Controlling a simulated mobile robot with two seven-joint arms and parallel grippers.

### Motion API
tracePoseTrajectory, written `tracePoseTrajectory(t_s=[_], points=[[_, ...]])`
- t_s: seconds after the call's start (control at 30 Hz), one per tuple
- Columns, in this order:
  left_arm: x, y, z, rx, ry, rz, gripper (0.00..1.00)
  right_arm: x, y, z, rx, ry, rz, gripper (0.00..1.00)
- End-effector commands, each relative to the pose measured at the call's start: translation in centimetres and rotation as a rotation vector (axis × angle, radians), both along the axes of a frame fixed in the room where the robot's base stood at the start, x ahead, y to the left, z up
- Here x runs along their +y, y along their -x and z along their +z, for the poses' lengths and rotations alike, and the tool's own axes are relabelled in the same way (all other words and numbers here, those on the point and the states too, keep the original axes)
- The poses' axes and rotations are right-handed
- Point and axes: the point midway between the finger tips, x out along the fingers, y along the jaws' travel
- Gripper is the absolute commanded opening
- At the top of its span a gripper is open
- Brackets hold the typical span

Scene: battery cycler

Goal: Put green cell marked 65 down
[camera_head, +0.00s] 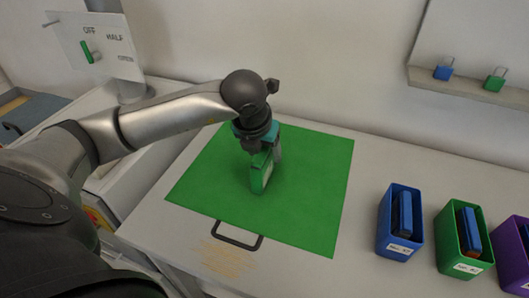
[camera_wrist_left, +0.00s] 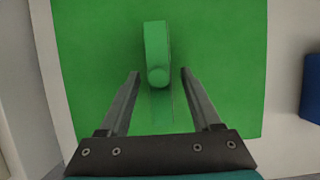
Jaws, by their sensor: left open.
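A green cell (camera_head: 260,174) stands on the green mat (camera_head: 315,190) near its middle. It also shows in the left wrist view (camera_wrist_left: 156,50), between and just beyond the fingertips. Its marking cannot be read. My left gripper (camera_head: 265,156) reaches down over the cell from above. In the left wrist view its two fingers (camera_wrist_left: 160,73) are spread, with a clear gap to the cell on each side. The gripper hides part of the cell in the head view. My right gripper is in neither view.
A blue bin (camera_head: 384,225), a green bin (camera_head: 446,240) and a purple bin (camera_head: 512,262) stand to the right, holding dark and blue cells. A dark handle (camera_head: 238,243) lies at the mat's front edge. A wall shelf (camera_head: 470,91) holds two padlocks. Much of the mat is bare.

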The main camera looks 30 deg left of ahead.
Motion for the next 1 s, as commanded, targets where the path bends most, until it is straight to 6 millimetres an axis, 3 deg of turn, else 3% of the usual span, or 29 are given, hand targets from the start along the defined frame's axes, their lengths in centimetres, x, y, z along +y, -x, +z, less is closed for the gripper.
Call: tracePoseTrajectory(t_s=[0.3,0.5,1.0], points=[[-0.6,2.5,6.6,-0.004,-0.001,-0.002,0.65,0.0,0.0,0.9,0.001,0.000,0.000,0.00],[-0.9,3.6,9.1,-0.002,0.001,-0.002,0.65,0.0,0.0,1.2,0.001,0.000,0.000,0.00],[-1.0,3.9,9.7,0.000,0.000,-0.001,0.65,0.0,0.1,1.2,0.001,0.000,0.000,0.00]])
